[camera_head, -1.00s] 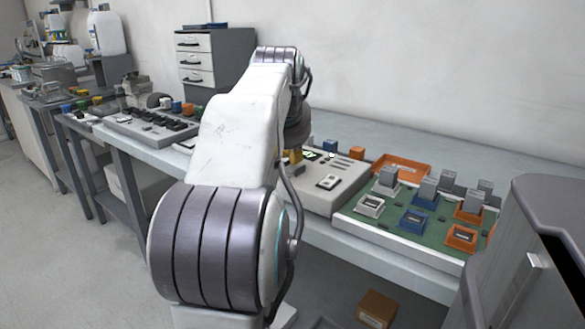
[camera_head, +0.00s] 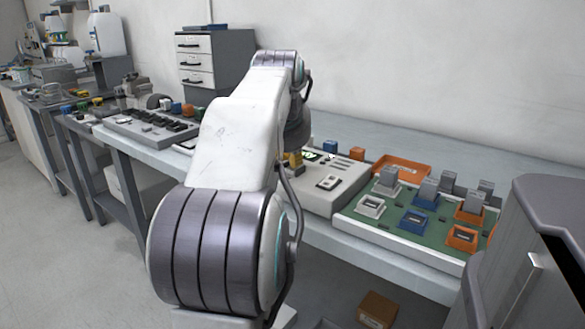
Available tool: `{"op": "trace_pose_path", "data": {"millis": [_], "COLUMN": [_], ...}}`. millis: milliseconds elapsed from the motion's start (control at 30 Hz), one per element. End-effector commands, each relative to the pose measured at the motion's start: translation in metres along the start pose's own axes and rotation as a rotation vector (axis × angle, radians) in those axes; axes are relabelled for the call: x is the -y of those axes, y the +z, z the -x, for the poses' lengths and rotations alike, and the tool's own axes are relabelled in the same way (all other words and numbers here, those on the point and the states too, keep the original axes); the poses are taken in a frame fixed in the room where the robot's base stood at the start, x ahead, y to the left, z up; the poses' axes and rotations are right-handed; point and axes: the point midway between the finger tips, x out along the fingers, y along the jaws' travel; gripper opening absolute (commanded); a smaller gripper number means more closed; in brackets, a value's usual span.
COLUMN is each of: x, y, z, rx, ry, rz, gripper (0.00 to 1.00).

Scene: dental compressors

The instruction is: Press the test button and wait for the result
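A light grey test unit (camera_head: 345,193) sits on the bench just right of my arm. It has a small display lit green (camera_head: 311,156), a pale button-like square (camera_head: 328,183) on its top face, and several grey slots. I cannot tell for sure which part is the test button. My arm reaches over the bench, and its dark wrist end points down at the unit's left side. My gripper (camera_head: 294,158) is mostly hidden behind my forearm, with only a small yellowish part showing. Whether it is open or touches the unit cannot be seen.
A green board (camera_head: 400,220) with white, blue and orange fixtures lies to the right. An orange tray (camera_head: 402,170) is behind it. A grey keyed panel (camera_head: 150,127) and drawer cabinet (camera_head: 205,62) stand left. A dark grey cabinet (camera_head: 540,240) is at front right. A cardboard box (camera_head: 377,309) is below.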

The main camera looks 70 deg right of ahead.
Motion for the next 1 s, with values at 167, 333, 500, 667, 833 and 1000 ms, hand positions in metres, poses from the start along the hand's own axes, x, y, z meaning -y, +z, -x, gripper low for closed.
{"op": "trace_pose_path", "data": {"millis": [167, 333, 500, 667, 833, 1000], "x": [0.0000, 0.0000, 0.0000, 0.0000, 0.0000, 0.0001], "y": [0.0018, 0.0030, 0.0029, 0.0027, 0.0003, -0.0043], "z": [-0.0021, -0.0037, -0.0035, -0.0033, -0.0002, 0.0058], "rx": [0.001, 0.002, 0.002, 0.002, 0.003, 0.002], "ry": [0.000, 0.000, 0.000, 0.000, 0.000, 0.000], "rz": [0.000, 0.000, 0.000, 0.000, 0.000, 0.000], "gripper": [0.00, 0.00, 0.00, 0.00, 0.00, 0.00]}}
